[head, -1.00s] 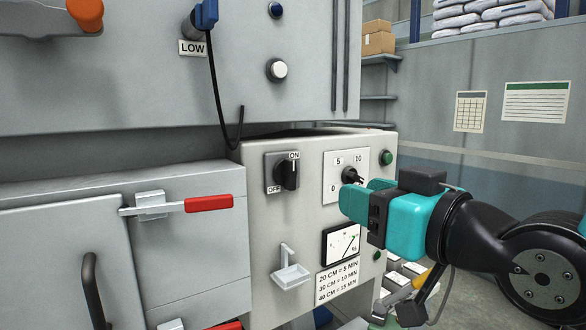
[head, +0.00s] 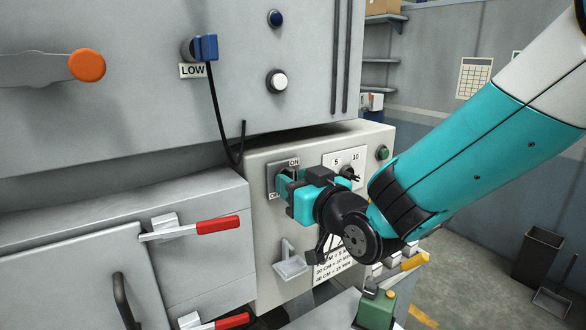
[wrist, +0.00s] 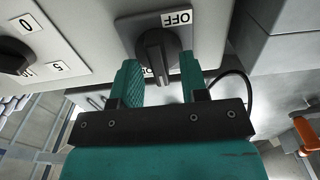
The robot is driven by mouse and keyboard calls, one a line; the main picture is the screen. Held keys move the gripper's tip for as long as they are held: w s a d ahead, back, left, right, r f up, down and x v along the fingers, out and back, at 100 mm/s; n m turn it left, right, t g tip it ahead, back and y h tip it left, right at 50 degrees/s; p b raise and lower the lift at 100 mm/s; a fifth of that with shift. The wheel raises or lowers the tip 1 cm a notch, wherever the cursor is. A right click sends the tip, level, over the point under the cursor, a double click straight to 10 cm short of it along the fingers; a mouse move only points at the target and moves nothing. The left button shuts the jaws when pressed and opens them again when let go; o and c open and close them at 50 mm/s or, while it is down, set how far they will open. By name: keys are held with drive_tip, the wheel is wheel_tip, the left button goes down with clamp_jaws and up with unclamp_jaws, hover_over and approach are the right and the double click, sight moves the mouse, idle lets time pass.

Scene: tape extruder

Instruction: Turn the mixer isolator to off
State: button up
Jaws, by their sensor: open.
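The isolator is a black rotary knob on a grey plate (head: 271,174) marked ON at the top and OFF at the lower left. In the head view my gripper (head: 284,185) covers most of the knob. In the wrist view, which is upside down, the knob (wrist: 158,55) stands upright in the picture, its handle toward the partly hidden ON label and away from the OFF label (wrist: 177,18). My gripper (wrist: 158,72) is open, with one teal finger on each side of the knob. Small gaps show between fingers and knob.
A dial (head: 345,172) marked 5 and 10 sits right of the isolator, close to my wrist. A small tray bracket (head: 290,262) juts out below. A red-handled latch (head: 217,225) is at the left, and a hanging black cable (head: 222,120) is above.

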drive_tip(key=shift+w+a, duration=0.3)
drive_tip(key=shift+w, duration=0.05)
drive_tip(key=shift+c, duration=0.2)
clamp_jaws()
